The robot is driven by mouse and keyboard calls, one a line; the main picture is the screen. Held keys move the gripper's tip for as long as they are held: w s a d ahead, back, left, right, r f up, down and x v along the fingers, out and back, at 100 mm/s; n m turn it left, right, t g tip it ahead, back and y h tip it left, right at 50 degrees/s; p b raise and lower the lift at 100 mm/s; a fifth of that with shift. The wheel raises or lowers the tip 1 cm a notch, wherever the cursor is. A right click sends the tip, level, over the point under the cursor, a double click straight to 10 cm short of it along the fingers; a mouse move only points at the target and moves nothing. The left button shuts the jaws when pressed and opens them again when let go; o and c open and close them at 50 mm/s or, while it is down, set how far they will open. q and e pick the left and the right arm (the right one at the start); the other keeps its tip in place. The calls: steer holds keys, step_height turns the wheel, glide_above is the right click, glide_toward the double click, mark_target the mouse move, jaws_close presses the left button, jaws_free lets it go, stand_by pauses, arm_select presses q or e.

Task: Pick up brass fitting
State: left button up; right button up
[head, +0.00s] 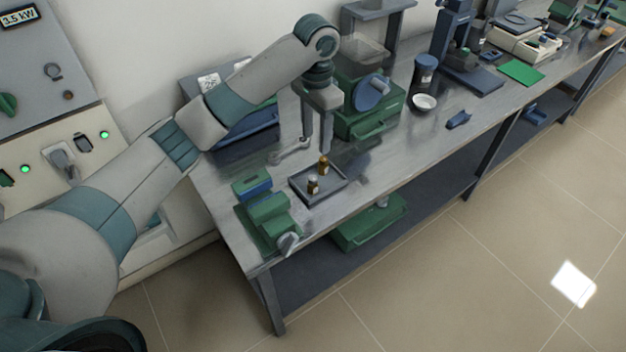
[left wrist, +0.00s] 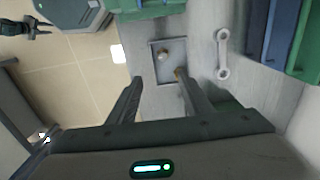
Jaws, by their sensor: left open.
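Two small brass-coloured pieces stand in a shallow grey tray (head: 333,192) near the front end of the bench. One brass fitting (head: 323,168) is toward the back of the tray. The other brass piece (head: 313,186) is nearer the front edge. My left gripper (head: 317,143) points down, open and empty, just above the tray's back side. In the left wrist view the open jaws (left wrist: 160,80) lie over the tray (left wrist: 154,72). My right gripper is out of view.
A wrench (head: 288,153) lies left of the tray. A green vise-like device (head: 265,220) stands at the bench's near end. A green machine with a blue knob (head: 368,105) stands behind the tray. A white bowl (head: 424,103) is farther right. Bare bench lies right of the tray.

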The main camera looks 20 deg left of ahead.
arm_select(q)
steer(key=shift+w+a+r, duration=0.1)
steer(key=shift+r, duration=0.25)
steer(key=p, duration=0.3)
glide_above(313, 186)
steer(key=w, duration=0.1)
step_height(313, 186, down, 11)
steer(key=shift+f, duration=0.65)
steer(key=shift+f, duration=0.1)
